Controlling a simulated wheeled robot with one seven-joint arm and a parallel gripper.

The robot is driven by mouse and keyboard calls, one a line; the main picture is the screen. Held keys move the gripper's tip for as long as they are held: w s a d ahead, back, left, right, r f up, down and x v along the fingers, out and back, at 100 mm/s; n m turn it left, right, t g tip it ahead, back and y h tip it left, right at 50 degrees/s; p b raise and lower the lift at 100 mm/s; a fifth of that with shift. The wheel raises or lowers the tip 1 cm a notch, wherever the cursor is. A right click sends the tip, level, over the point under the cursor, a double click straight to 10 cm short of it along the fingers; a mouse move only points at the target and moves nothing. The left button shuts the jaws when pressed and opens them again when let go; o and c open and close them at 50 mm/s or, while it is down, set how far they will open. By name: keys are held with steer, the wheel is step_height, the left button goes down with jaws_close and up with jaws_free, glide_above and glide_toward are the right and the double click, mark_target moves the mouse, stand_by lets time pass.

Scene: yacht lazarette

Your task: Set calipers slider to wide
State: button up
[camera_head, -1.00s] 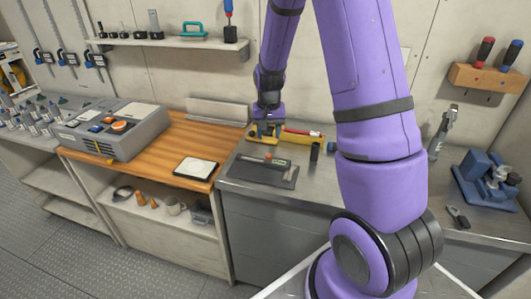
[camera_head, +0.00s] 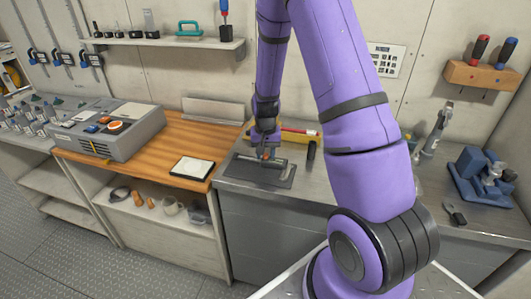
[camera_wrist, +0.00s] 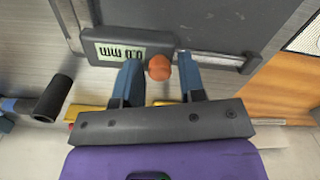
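The calipers lie on a dark grey mat (camera_head: 282,181) on the metal bench. In the wrist view they show as a grey bar with a display box (camera_wrist: 100,49) that appears to read 0.0 mm, upside down. A round orange knob (camera_wrist: 159,68) sits close beside the display. My gripper (camera_wrist: 157,62) is open, with one blue-grey fingertip on each side of the knob. The left fingertip overlaps the display box in view; I cannot tell whether either finger touches. In the head view my gripper (camera_head: 264,152) is over the mat and hides part of the calipers.
A yellow tool with a red part (camera_head: 298,136) lies behind the mat. A black cylinder (camera_head: 311,150) stands to its right, also in the wrist view (camera_wrist: 53,97). A white-topped pad (camera_head: 192,168) lies on the wooden counter to the left. A blue vise (camera_head: 480,178) is far right.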

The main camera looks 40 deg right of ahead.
jaws_close()
steer(key=shift+w+a, duration=0.65)
steer(key=shift+w, duration=0.25)
steer(key=shift+w+a, duration=0.65)
steer(key=shift+w, duration=0.2)
steer(key=shift+o, duration=1.5)
jaws_free()
step_height(320, 180, up, 11)
steer(key=shift+f, duration=0.1)
